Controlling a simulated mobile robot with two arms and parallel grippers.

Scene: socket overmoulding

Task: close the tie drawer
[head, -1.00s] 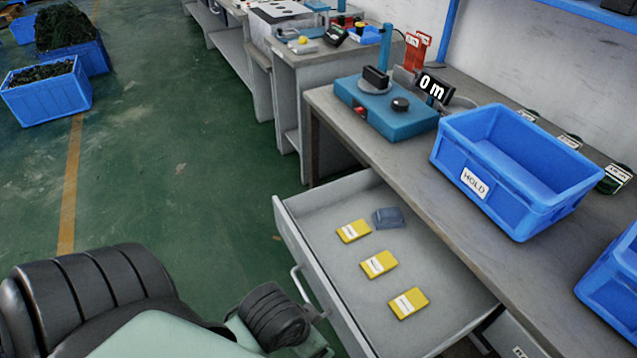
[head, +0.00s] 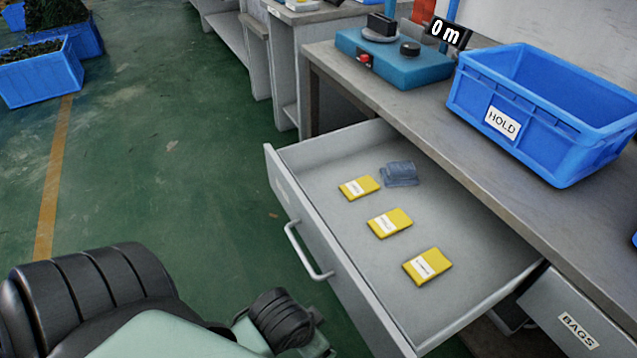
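The open drawer (head: 345,160) is pulled well out from under the grey workbench. Its grey front panel carries a bar handle (head: 303,255). Inside lie three yellow packets with white labels (head: 359,188) and a blue-grey item (head: 400,174). Its own label is not visible. My arm (head: 130,300) fills the lower left, with its end (head: 285,325) left of and below the handle, apart from it in the picture. I make out no gripper fingers in the head view.
A blue bin marked HOLD (head: 545,125) and a teal device with a "0 m" display (head: 400,60) stand on the bench (head: 440,125). A drawer marked BAGS (head: 575,325) is at the lower right. Green floor (head: 190,170) left of the open drawer is clear.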

